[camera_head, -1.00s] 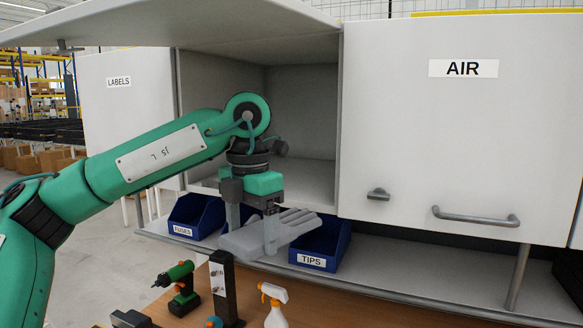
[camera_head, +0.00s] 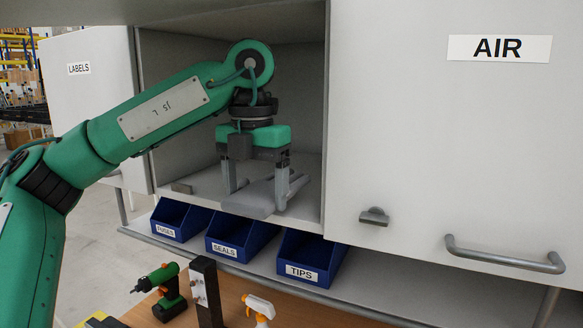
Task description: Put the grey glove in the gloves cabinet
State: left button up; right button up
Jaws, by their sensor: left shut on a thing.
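My left gripper (camera_head: 255,196) is shut on the grey glove (camera_head: 257,198), with one finger on each side of it. The glove lies flat, palm end toward the camera, at the front of the open cabinet compartment (camera_head: 172,105). It is over or just above the compartment floor; I cannot tell whether it touches. The compartment's lifted door is at the top of the view, and its label is not visible. The compartment looks otherwise empty apart from a small grey piece near its left front. My right gripper is not in view.
A closed door labelled AIR (camera_head: 420,130) is to the right, and a cabinet labelled LABELS (camera_head: 85,100) to the left. Blue bins, including TIPS (camera_head: 305,272) and SEALS (camera_head: 226,249), stand on the shelf below. A drill (camera_head: 165,290) and spray bottle (camera_head: 258,308) are on the bench.

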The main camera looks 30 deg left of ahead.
aim_at(299, 173)
pick_arm(q)
jog(key=w+p, duration=0.2)
jog(key=w, duration=0.3)
jog(key=w+p, duration=0.2)
jog(key=w, duration=0.4)
jog(key=w+a+p, duration=0.1)
jog(key=w+p, duration=0.2)
jog(key=w, duration=0.3)
jog(key=shift+r, duration=0.2)
jog(key=shift+w, duration=0.3)
jog(key=shift+f+p, duration=0.65)
jog(key=shift+f, duration=0.25)
jog(key=shift+w+f+p, duration=0.15)
jog(key=shift+f+p, duration=0.25)
jog(key=shift+p, duration=0.05)
jog(key=shift+f, duration=0.55)
